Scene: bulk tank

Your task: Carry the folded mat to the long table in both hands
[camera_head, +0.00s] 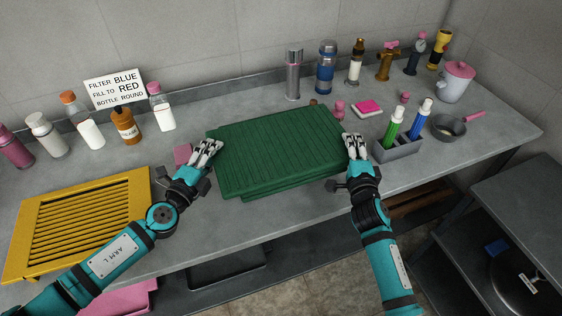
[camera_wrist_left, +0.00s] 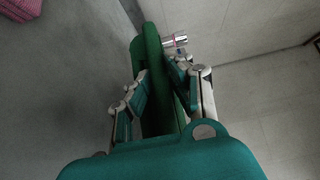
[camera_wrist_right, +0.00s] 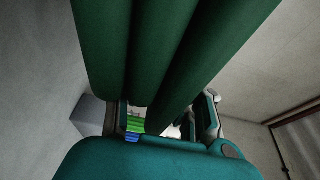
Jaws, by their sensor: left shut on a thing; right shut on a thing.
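The folded green ribbed mat (camera_head: 275,150) is flat and level at the middle of the long grey table (camera_head: 300,215), near its front edge. I cannot tell whether it rests on the top or hangs just above it. My left gripper (camera_head: 208,147) is shut on its left edge, and the left wrist view shows the mat (camera_wrist_left: 152,45) between the fingers. My right gripper (camera_head: 354,145) is shut on its right edge. In the right wrist view the mat's thick folds (camera_wrist_right: 160,50) fill the upper middle and partly hide the fingers.
A yellow slatted panel (camera_head: 85,222) lies at the left. Several bottles and a sign (camera_head: 115,88) stand behind it. A grey holder (camera_head: 398,150) with green and blue bottles stands close right of my right gripper.

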